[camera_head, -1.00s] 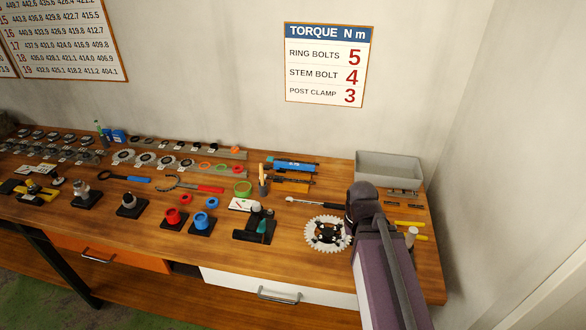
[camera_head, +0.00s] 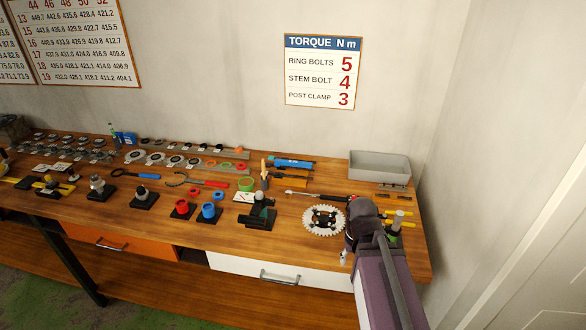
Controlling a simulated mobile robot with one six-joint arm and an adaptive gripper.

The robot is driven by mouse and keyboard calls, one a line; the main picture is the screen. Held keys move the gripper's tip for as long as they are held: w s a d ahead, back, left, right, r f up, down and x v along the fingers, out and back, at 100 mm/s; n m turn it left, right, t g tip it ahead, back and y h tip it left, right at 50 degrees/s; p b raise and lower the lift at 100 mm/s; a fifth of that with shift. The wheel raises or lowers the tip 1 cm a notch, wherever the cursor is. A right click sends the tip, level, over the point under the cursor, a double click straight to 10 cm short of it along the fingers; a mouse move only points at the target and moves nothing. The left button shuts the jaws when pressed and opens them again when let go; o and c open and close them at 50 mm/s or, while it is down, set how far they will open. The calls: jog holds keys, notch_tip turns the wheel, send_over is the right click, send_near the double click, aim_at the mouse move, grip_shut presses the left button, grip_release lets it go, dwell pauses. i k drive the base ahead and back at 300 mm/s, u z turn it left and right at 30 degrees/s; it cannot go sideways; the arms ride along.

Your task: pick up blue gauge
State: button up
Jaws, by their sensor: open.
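The blue gauge (camera_head: 291,162) is a long, flat, bright blue tool with small pale lettering. It lies at the back of the wooden bench (camera_head: 285,232), near the wall and left of the grey bin. My gripper (camera_head: 358,224) is the dark end of my purple arm, low at the right in the head view. It is open, and its fingertips are mostly hidden by the arm. It appears over the right part of the bench, beside the chainring, in front of and to the right of the blue gauge, clearly apart from it.
An orange and dark tool (camera_head: 292,180) lies just in front of the gauge. A toothed chainring (camera_head: 310,230), grey bin (camera_head: 380,174), pale upright cylinder (camera_head: 398,217) and black-based stand (camera_head: 259,220) are nearby. Several parts crowd the left; bare wood lies along the front.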

aim_at(277, 162)
jog(key=u, duration=0.4)
jog(key=i, duration=0.9)
jog(key=z, duration=0.15)
